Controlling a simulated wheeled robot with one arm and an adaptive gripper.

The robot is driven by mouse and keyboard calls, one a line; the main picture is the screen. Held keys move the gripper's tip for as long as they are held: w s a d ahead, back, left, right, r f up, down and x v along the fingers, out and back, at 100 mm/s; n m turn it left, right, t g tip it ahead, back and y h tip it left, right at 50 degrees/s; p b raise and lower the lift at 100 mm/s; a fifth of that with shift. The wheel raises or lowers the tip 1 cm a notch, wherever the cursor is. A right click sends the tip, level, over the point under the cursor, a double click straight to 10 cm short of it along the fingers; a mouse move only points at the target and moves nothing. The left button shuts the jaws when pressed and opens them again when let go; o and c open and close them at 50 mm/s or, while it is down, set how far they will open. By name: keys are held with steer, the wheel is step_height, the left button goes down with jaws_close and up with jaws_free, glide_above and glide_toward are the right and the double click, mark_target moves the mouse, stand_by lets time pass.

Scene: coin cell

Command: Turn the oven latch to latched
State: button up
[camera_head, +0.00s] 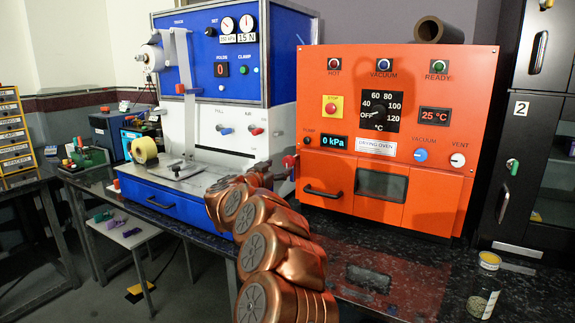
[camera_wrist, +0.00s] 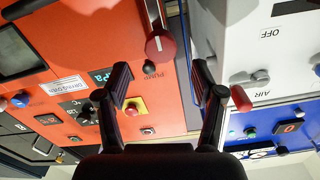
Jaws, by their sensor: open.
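The orange drying oven (camera_head: 340,120) stands on the dark bench, its door (camera_head: 328,175) and black bar handle (camera_head: 323,191) at the lower front. In the wrist view, a red round knob with a pale mark (camera_wrist: 160,46) on a grey stem stands out near the oven's left edge, by the PUMP label; it looks like the latch. A red part at the oven's left edge (camera_head: 289,161) in the head view may be the same. My gripper (camera_wrist: 163,80) is open and empty, its fingers apart just below the knob in the wrist view. My arm largely hides the gripper in the head view.
A white and blue crimping machine (camera_head: 215,85) stands close left of the oven; its red-tipped lever (camera_wrist: 240,98) is near one finger. A black cabinet (camera_head: 525,130) stands right. A jar (camera_head: 482,303) and round tin (camera_head: 489,261) are on the bench at right.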

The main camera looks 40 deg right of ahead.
mark_target(287, 162)
steer(key=shift+x, duration=3.5)
steer(key=shift+c, duration=0.2)
jaws_close()
steer(key=shift+r, duration=0.1)
